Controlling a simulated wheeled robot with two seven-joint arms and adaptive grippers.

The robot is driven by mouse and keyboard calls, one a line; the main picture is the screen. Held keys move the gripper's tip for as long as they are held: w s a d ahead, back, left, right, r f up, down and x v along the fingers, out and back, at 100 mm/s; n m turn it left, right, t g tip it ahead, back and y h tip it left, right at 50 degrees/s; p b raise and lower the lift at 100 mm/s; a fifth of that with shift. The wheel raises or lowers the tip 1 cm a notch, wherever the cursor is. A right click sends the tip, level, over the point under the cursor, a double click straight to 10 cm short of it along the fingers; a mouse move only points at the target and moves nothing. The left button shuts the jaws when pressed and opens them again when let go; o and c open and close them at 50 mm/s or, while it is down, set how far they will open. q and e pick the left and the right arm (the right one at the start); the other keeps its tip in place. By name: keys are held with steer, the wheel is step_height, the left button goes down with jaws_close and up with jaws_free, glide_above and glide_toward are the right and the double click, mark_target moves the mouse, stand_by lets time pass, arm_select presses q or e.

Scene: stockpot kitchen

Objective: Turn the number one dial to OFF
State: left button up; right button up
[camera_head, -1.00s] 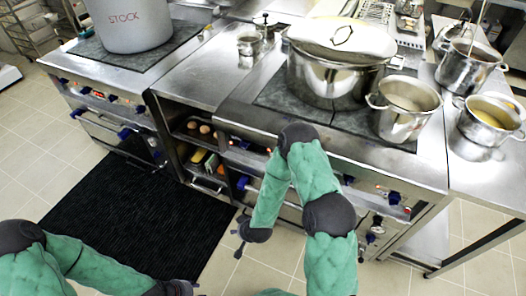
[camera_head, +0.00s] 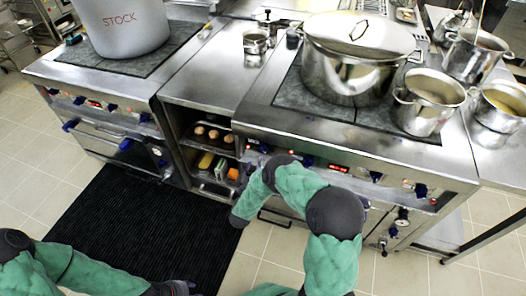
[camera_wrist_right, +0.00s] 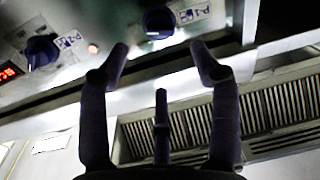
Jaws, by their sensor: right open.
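The right stove's front panel carries dark blue dials. In the head view, a left-hand dial (camera_head: 265,148) sits just above my right gripper (camera_head: 257,163), which is largely covered by my forearm. In the right wrist view, my right gripper (camera_wrist_right: 160,62) is open and empty, its fingertips just short of a dial (camera_wrist_right: 158,22). A second dial (camera_wrist_right: 40,50) is to the left, with a lit red lamp between them.
A large lidded pot (camera_head: 350,70) and a smaller pot (camera_head: 428,105) stand on the right stove. A stockpot (camera_head: 122,28) stands on the left stove. An open shelf (camera_head: 205,165) holds food between the stoves. A black mat (camera_head: 120,230) covers part of the floor.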

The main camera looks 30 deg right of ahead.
mark_target(263, 151)
steer(key=b+x, duration=0.2)
steer(key=x, duration=0.7)
steer(key=shift+w+f+b, duration=0.1)
steer(key=shift+b, duration=0.2)
steer(key=c, duration=1.1)
